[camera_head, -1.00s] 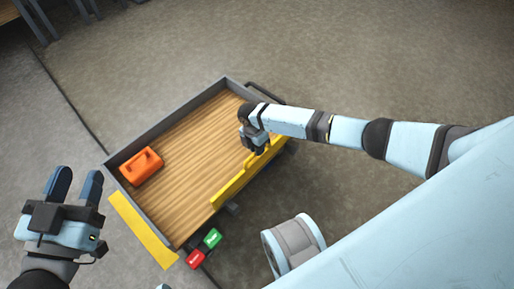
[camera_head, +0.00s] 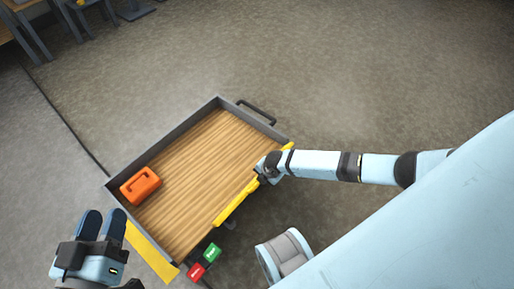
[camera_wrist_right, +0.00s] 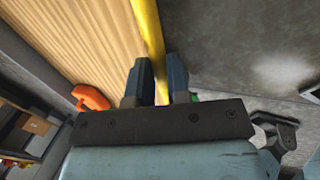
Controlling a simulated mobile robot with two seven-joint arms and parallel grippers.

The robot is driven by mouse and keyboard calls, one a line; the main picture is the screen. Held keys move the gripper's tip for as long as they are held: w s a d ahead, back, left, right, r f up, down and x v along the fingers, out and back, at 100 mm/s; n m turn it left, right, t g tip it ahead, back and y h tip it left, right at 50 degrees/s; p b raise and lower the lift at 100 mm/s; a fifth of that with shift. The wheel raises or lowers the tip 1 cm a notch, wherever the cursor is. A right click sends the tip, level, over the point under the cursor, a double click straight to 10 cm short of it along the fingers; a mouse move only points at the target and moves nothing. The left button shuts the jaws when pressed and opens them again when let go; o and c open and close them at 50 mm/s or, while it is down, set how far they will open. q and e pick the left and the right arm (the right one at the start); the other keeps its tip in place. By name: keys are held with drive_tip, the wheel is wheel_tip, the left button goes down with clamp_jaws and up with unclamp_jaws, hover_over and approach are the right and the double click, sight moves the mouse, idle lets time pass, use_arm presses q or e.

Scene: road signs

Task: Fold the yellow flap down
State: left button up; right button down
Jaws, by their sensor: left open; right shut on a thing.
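A yellow flap (camera_head: 234,204) runs along the lower right side of a wood-floored cart (camera_head: 205,165). My right gripper (camera_head: 267,170) is at the upper part of this flap. In the right wrist view, the yellow edge (camera_wrist_right: 148,32) passes between the two dark fingers of the right gripper (camera_wrist_right: 158,82), which is shut on it. The flap's exact tilt is hard to tell. A second yellow panel (camera_head: 150,254) lies along the cart's lower left end, outside the floor. My left gripper (camera_head: 103,218) is open and empty, just left of that panel.
An orange case (camera_head: 140,185) sits on the cart floor near its left corner. Red (camera_head: 196,271) and green (camera_head: 212,252) blocks are at the cart's near corner. A dark handle (camera_head: 256,111) sticks out at the far end. Grey floor around the cart is mostly clear.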

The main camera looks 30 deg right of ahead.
use_arm(q)
drive_tip(key=shift+r+t+p, duration=0.4)
drive_tip(key=shift+r, duration=0.65)
use_arm(e)
drive_tip(key=s+d+f+t+y, duration=0.1)
drive_tip(key=s+d+f+t, duration=0.1)
drive_tip(key=s+f, duration=0.3)
drive_tip(key=shift+s+f+t, duration=0.2)
drive_tip(key=shift+s+t, duration=0.35)
drive_tip(key=shift+t, duration=0.25)
use_arm(q)
drive_tip(key=shift+a, duration=0.1)
use_arm(e)
drive_tip(key=shift+s+d+f, duration=0.1)
drive_tip(key=c, duration=1.1)
unclamp_jaws()
